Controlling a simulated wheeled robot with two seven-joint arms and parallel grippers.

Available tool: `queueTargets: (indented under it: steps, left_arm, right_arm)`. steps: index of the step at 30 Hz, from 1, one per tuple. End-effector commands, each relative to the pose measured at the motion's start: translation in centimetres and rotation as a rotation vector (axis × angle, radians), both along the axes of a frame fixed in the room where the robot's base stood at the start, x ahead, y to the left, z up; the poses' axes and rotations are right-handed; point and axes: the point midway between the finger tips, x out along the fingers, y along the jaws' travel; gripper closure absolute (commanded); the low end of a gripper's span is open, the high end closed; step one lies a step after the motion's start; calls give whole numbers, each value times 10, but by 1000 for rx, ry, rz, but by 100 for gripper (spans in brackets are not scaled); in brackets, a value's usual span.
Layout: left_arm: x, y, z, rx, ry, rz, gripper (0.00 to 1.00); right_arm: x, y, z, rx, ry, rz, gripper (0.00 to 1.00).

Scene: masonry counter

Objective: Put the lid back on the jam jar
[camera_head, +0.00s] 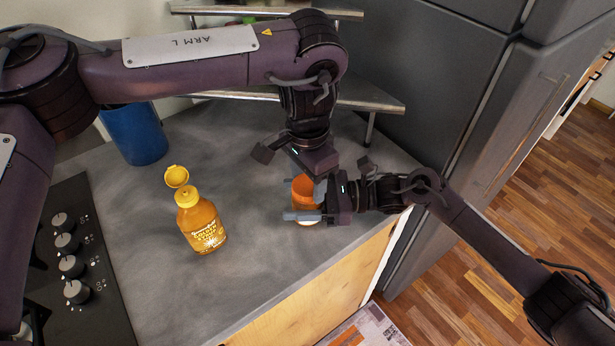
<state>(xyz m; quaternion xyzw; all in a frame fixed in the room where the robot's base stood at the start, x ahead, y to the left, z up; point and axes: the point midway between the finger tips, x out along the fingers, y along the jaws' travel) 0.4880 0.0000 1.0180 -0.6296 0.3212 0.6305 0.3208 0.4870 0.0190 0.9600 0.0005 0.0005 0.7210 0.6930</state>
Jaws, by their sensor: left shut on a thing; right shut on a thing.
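The jam jar (305,188) is a small orange jar upright on the grey counter, near its front edge. My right gripper (306,201) comes from the right and is shut on the jar, with one finger across its near side. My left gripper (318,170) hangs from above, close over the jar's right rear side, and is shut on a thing. That thing is hidden by the gripper; the lid shows nowhere else, so I take it to be the lid. Whether it touches the jar's rim I cannot tell.
A yellow sauce bottle (203,226) with its flip cap open stands left of the jar. A blue container (136,134) stands at the back left. A cooktop with several knobs (70,265) is at left. A metal shelf (362,102) stands behind. The counter's front middle is clear.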

Motion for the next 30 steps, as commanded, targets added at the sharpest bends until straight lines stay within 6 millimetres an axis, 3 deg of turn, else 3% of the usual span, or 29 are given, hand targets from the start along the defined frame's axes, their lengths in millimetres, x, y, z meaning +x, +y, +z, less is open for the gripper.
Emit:
queueTargets:
  steps: [7,11,30]
  left_arm:
    - [0,0,0,0,0,-16,74]
    - [0,0,0,-1,1,-160,74]
    - [0,1,-1,-1,1,-1578,74]
  right_arm:
    - [0,0,0,1,0,0,100]
    - [0,0,0,1,0,0,100]
    - [0,0,0,1,0,0,100]
